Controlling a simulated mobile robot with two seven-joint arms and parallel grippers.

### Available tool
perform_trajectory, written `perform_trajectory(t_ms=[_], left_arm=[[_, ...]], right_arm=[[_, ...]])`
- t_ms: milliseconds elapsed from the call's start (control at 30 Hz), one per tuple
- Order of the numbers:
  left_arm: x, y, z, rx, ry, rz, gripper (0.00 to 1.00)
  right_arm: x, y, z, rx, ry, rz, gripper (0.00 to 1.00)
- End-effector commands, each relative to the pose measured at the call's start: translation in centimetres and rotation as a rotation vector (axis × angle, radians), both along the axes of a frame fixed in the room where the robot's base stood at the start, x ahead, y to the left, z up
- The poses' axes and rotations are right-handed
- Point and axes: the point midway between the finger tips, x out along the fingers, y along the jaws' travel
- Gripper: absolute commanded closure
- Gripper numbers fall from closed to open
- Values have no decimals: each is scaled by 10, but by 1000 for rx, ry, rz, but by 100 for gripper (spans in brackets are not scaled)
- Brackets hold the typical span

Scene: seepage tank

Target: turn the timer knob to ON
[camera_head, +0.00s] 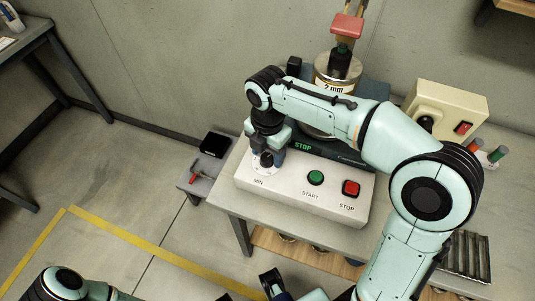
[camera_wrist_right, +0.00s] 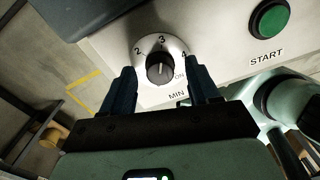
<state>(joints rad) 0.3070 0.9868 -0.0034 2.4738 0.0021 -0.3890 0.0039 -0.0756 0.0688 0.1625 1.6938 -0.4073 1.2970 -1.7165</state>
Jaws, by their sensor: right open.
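The timer knob (camera_wrist_right: 160,68) is black and sits on a round white dial marked 2, 3, 4, ON and MIN. Its light pointer line appears to point toward the 3, not at ON. The dial is on the left of a white control panel (camera_head: 215,275). My right gripper (camera_wrist_right: 161,75) is open, with one dark finger on each side of the knob and visible gaps between. In the head view the right gripper (camera_head: 267,158) is over the dial and partly hides the knob. My left gripper (camera_head: 272,284) is only partly visible at the bottom edge.
A green START button (camera_head: 316,178) and a red STOP button (camera_head: 351,188) are right of the dial. A sieve shaker stack (camera_head: 335,70) stands behind. A beige switch box (camera_head: 446,108) is at right. A low stand (camera_head: 203,165) holds a small red-handled tool.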

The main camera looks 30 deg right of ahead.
Motion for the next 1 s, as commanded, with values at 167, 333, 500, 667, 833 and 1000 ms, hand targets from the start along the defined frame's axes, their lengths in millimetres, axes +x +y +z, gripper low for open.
perform_trajectory(t_ms=[167, 333, 500, 667, 833, 1000], left_arm=[[1, 0, -1, 0, -3, 0, 19], [1, 0, -1, 0, -3, 0, 19], [1, 0, -1, 0, -3, 0, 19], [1, 0, -1, 0, -3, 0, 19], [1, 0, 0, 0, -3, 0, 19], [0, 0, 2, 0, 0, 0, 19]], right_arm=[[0, 0, -9, 0, 0, 0, 40], [0, 0, -10, 0, -1, -1, 40], [0, 0, -10, 0, -1, -1, 69], [0, 0, -10, 0, -1, -1, 96], [0, 0, -9, 0, -1, -11, 96], [0, 0, -9, 0, -1, -64, 96]])
